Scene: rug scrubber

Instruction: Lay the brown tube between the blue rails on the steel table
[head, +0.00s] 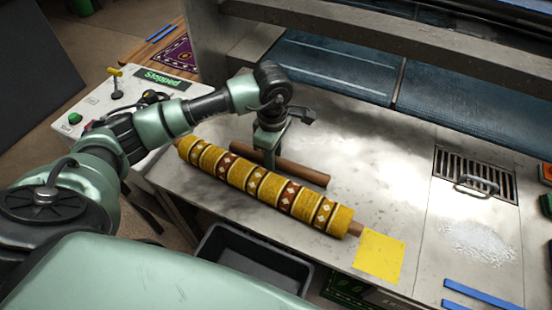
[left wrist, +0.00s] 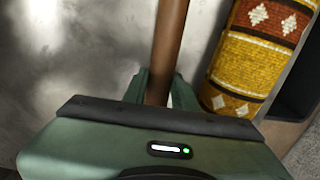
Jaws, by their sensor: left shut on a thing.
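The brown tube (head: 305,173) is a plain thin cylinder at the middle of the steel table (head: 365,205), behind a rolled rug. My left gripper (head: 268,155) points down and is shut on the tube. In the left wrist view the tube (left wrist: 170,45) runs between the fingers of my left gripper (left wrist: 157,88). I cannot tell whether the tube touches the table. Two blue rails (head: 485,294) lie at the table's front right, well right of the tube; the nearer one is cut by the picture edge. My right gripper is out of view.
A yellow patterned rug roll (head: 265,188) lies in front of the tube, also close beside it in the left wrist view (left wrist: 255,62). A yellow sheet (head: 379,256), a drain grate (head: 475,175) and white powder (head: 478,243) lie rightward. A black bin (head: 255,262) stands below the front edge.

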